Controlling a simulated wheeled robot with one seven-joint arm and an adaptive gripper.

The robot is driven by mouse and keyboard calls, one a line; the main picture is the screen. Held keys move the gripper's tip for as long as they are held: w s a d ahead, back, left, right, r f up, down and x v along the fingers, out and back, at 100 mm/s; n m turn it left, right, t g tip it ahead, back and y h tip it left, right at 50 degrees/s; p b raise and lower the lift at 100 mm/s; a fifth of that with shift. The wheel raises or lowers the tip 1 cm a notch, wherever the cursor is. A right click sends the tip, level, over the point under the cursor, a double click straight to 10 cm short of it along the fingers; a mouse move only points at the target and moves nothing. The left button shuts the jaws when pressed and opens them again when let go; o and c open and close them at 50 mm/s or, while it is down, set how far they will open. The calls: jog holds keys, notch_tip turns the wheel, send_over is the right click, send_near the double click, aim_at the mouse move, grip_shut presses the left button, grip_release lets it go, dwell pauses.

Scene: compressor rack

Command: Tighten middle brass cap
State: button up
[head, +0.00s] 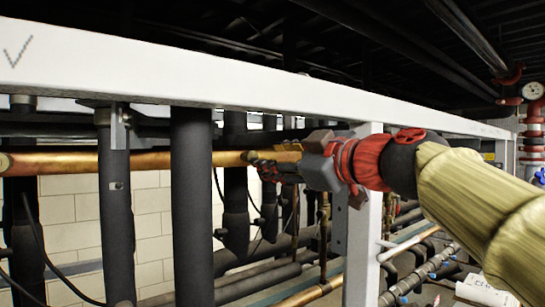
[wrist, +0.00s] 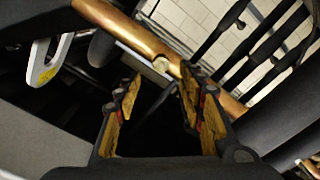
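A copper pipe (head: 130,161) runs level across the left of the head view, under the white beam. It crosses the wrist view on a slant (wrist: 128,36). A small pale brass cap (wrist: 161,63) sits on this pipe, just beyond and between my fingertips. Another round brass cap (head: 5,162) shows on the pipe at the far left edge of the head view. My gripper (wrist: 160,76) is open, with nothing seen between its yellow-padded fingers. In the head view my gripper (head: 257,158) is at the pipe's right part and hides the cap there.
A long white beam (head: 200,78) runs just above my gripper. A white upright post (head: 362,245) stands below my wrist. Dark insulated vertical pipes (head: 192,200) stand left of my gripper. A grey metal bracket (wrist: 48,62) is at the wrist view's upper left.

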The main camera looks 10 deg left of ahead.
jog(key=p+x, duration=0.1)
jog(key=x, duration=0.6)
jog(key=shift+p, duration=0.35)
jog(key=shift+s, duration=0.1)
jog(key=shift+c, duration=0.7)
jog(key=shift+f, duration=0.1)
grip_shut()
